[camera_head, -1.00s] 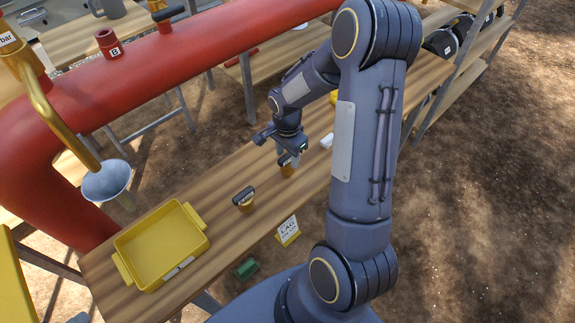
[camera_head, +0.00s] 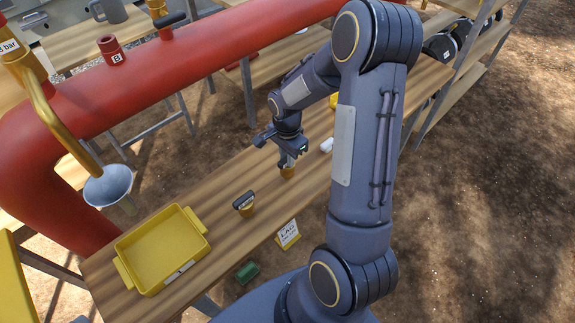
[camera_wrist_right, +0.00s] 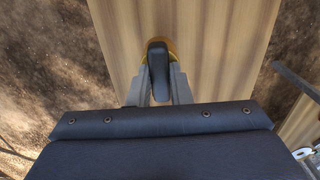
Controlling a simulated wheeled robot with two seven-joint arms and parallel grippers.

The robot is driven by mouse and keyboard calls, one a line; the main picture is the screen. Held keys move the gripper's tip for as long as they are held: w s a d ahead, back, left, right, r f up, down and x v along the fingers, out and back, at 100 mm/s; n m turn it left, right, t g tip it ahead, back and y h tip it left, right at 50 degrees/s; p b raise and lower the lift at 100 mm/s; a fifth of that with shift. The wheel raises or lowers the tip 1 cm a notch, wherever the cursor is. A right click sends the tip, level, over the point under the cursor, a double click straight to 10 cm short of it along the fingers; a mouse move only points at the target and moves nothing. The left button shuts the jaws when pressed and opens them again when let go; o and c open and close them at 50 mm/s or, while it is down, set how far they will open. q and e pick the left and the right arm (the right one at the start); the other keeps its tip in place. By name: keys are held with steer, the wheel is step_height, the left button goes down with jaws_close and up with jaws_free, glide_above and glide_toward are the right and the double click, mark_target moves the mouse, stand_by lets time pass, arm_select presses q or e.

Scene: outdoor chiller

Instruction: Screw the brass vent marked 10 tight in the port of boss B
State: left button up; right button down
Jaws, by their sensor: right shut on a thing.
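Boss B (camera_head: 112,50) is a short red stub with a white "B" label, standing on the thick red pipe (camera_head: 170,70). My right gripper (camera_head: 287,161) reaches down to the bench and is shut on a brass vent (camera_head: 287,173). In the right wrist view the vent's dark handle (camera_wrist_right: 158,62) sits between the two fingers, with a brass rim around it. Its marking cannot be read. A second brass vent (camera_head: 244,204) with a dark handle stands on the bench to the left. My left gripper is not in view.
A yellow tray (camera_head: 125,272), seemingly empty, sits at the bench's left end. A funnel (camera_head: 108,186) hangs beside the pipe under a brass tube. A "LAG" sign (camera_head: 288,234) and a green item (camera_head: 246,272) are at the front edge. A white item (camera_head: 327,145) lies beside my right gripper.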

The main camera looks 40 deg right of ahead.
steer(key=shift+r+p, duration=1.9)
steer(key=shift+r, duration=1.15)
steer(key=c, duration=1.8)
jaws_free()
steer(key=shift+c, duration=0.2)
jaws_close()
